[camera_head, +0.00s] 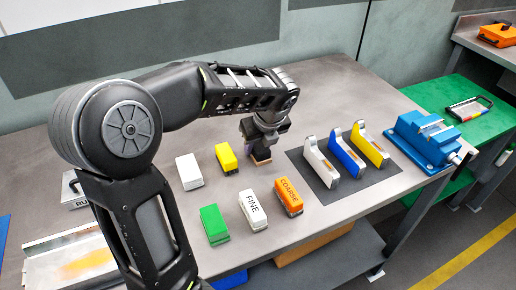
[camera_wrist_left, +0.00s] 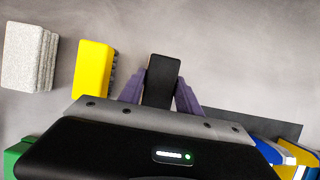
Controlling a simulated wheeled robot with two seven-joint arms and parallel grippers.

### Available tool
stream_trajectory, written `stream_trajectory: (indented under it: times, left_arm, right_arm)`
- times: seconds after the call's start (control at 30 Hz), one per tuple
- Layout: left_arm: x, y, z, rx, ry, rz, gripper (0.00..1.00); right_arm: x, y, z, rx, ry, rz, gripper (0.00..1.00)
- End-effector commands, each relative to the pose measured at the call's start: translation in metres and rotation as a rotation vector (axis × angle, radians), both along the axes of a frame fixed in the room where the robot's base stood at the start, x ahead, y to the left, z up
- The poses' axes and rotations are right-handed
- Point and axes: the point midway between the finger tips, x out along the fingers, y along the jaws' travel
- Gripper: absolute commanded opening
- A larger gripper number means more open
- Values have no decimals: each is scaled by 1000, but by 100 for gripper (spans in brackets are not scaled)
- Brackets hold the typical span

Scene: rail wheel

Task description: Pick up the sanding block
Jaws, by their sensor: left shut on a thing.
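Other blocks stand nearby: white (camera_head: 189,171), yellow (camera_head: 227,158), green (camera_head: 214,225), white marked FINE (camera_head: 253,209) and orange marked COARSE (camera_head: 289,197). My right gripper is out of view.
Right of the gripper, a dark mat (camera_head: 325,190) holds white (camera_head: 320,158), blue (camera_head: 346,156) and yellow (camera_head: 371,145) brackets. A blue vise (camera_head: 423,140) stands at the table's right end. A metal tray (camera_head: 70,258) lies front left. The table behind the gripper is clear.

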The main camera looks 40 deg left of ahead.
Motion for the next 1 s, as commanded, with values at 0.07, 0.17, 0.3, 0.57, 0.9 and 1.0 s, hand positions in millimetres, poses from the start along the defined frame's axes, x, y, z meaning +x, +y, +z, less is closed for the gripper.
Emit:
stream_trajectory:
  times: [0.07,0.17,0.3,0.57,0.9,1.0]
  left_arm:
    - [0,0,0,0,0,0,0]
    - [0,0,1,0,-1,0,0]
    - [1,0,12,0,-4,2,0]
    - [1,0,59,0,-7,1,0]
    - [0,0,100,0,-1,0,0]
    - [0,0,101,0,0,0,0]
  right_arm:
    - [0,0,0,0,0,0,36]
    - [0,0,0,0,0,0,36]
    - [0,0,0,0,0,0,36]
    - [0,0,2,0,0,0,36]
    - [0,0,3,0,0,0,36]
    - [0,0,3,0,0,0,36]
